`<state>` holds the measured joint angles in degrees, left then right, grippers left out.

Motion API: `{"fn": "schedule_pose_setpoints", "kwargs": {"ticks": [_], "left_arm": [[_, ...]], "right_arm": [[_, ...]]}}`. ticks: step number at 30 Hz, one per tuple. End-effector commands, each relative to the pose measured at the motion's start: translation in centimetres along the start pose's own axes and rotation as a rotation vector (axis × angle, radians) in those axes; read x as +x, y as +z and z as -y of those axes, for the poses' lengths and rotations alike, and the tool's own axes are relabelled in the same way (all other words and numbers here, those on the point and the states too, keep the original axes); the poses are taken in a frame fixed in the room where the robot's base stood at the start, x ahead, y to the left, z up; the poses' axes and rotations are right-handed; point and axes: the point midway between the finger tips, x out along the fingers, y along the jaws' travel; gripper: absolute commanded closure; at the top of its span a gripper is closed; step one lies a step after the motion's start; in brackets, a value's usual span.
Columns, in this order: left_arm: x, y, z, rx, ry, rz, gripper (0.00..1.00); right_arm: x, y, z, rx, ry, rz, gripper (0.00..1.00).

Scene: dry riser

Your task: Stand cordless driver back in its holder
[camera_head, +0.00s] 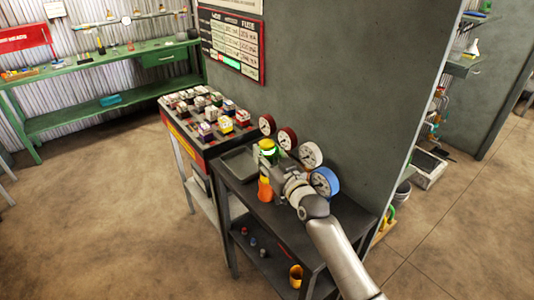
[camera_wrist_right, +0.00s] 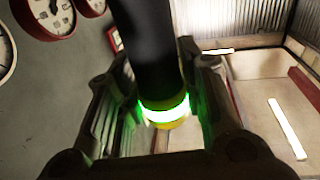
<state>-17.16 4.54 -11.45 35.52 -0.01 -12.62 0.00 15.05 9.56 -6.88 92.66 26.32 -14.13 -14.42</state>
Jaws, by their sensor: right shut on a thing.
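My right gripper (camera_head: 264,160) is above the dark cart top and shut on the cordless driver (camera_head: 268,147), whose green and yellow end shows above the fingers. In the right wrist view the driver (camera_wrist_right: 163,108) is a thick dark body with a glowing green ring and a yellow band, between the two fingers of my gripper (camera_wrist_right: 165,120). An orange cylindrical piece (camera_head: 265,189) shows right below the gripper; I cannot tell whether it is the holder or part of the driver. The left gripper is not in view.
Several round gauges (camera_head: 311,155) stand along the wall side of the cart (camera_head: 240,188), close to my right arm. A grey tray (camera_head: 238,162) lies at its left. A rack of colored blocks (camera_head: 206,130) adjoins it.

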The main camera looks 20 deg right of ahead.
Motion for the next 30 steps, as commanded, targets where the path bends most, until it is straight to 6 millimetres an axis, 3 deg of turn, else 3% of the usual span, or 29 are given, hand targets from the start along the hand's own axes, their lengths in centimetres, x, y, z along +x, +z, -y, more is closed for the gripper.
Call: {"fn": "schedule_pose_setpoints", "kwargs": {"ticks": [14,15,20,30], "left_arm": [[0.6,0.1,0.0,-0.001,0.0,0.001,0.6],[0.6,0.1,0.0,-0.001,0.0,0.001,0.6],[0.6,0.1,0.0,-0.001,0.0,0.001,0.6],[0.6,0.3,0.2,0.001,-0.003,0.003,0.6]], "right_arm": [[0.0,0.8,0.0,-0.001,0.0,-0.002,0.93],[0.0,0.8,0.0,-0.001,0.0,-0.002,0.61],[0.0,0.8,0.0,-0.001,0.0,-0.001,0.4],[-0.2,1.0,0.0,-0.001,0.0,0.004,0.4]]}}
